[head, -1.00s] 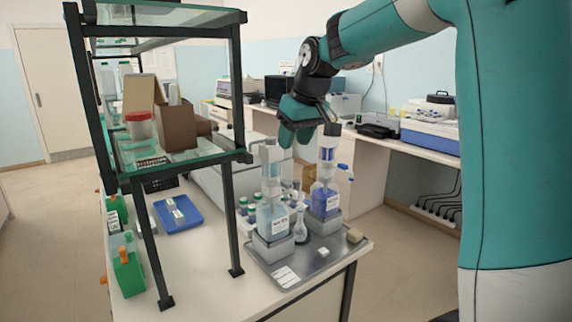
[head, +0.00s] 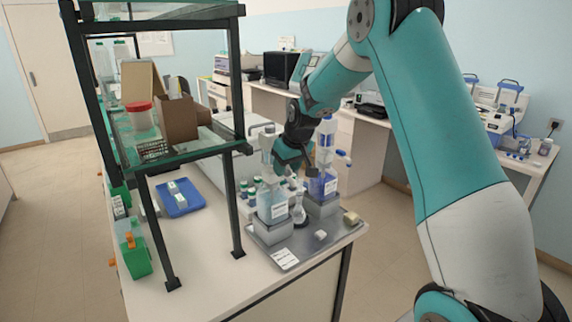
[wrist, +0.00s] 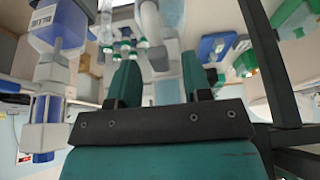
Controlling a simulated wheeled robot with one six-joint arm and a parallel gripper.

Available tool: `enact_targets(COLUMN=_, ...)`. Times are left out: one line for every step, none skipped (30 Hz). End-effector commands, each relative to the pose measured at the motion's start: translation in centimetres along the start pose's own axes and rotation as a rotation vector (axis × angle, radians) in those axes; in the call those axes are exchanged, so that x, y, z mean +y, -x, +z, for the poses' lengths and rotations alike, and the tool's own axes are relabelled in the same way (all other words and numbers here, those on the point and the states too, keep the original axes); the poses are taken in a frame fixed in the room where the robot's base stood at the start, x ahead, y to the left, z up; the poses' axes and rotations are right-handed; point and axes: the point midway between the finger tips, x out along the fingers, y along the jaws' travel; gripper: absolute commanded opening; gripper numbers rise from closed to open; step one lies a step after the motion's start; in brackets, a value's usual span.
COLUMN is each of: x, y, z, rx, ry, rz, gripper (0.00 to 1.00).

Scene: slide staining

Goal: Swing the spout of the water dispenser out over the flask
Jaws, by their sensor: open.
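Two bottle-top dispensers stand on a tray (head: 290,262). The left one (head: 272,205) holds pale, clear liquid; the right one (head: 321,186) holds blue-violet liquid. Their labels are too small to read. A small glass flask (head: 299,213) stands between them. My gripper (head: 288,164) is low between the dispenser heads, close to the left one. In the wrist view, which is upside down, my open fingers (wrist: 158,82) have the pale dispenser's whitish head (wrist: 158,48) between them, contact unclear. The violet dispenser (wrist: 58,30) is at left. The left dispenser's spout is not clearly visible.
A black-framed glass shelf (head: 190,150) rises close on the left. Small capped bottles (head: 250,188) stand behind the left dispenser. A white block (head: 320,235) and a beige block (head: 351,218) lie on the tray. A blue tray (head: 180,197) lies under the shelf.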

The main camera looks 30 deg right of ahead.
Motion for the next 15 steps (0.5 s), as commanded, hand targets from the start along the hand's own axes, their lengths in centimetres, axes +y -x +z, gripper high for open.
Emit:
enact_targets(x=-0.03, y=-0.37, z=-0.04, rx=-0.001, ry=0.0, rz=-0.001, gripper=0.45)
enact_targets(x=-0.03, y=-0.61, z=-0.02, rx=-0.002, ry=0.0, rz=-0.001, gripper=0.45)
enact_targets(x=-0.03, y=-0.83, z=-0.02, rx=-0.001, ry=0.001, rz=0.0, gripper=0.45)
enact_targets(x=-0.03, y=-0.95, z=-0.03, rx=0.0, ry=0.001, rz=0.0, gripper=0.45)
enact_targets(x=-0.03, y=-1.04, z=-0.03, rx=0.001, ry=0.001, rz=0.0, gripper=0.45)
enact_targets(x=-0.03, y=-1.13, z=-0.04, rx=0.001, ry=0.001, rz=0.0, gripper=0.45)
enact_targets(x=-0.02, y=-1.17, z=-0.03, rx=0.002, ry=0.001, rz=0.0, gripper=0.45)
enact_targets(x=-0.02, y=-1.19, z=-0.03, rx=0.002, ry=0.001, rz=0.0, gripper=0.45)
enact_targets(x=-0.02, y=-1.2, z=-0.03, rx=0.002, ry=0.001, rz=0.0, gripper=0.45)
enact_targets(x=-0.02, y=-1.2, z=-0.02, rx=0.002, ry=0.001, rz=0.0, gripper=0.45)
enact_targets(x=-0.02, y=-1.2, z=-0.02, rx=0.002, ry=0.001, rz=0.0, gripper=0.45)
enact_targets(x=-0.02, y=-1.19, z=-0.02, rx=0.001, ry=0.001, rz=0.0, gripper=0.45)
enact_targets(x=-0.02, y=-1.19, z=-0.02, rx=0.001, ry=0.001, rz=0.0, gripper=0.45)
enact_targets(x=-0.02, y=-1.18, z=-0.02, rx=0.001, ry=0.001, rz=0.0, gripper=0.38)
enact_targets(x=-0.02, y=-1.18, z=-0.01, rx=0.001, ry=0.001, rz=0.0, gripper=0.29)
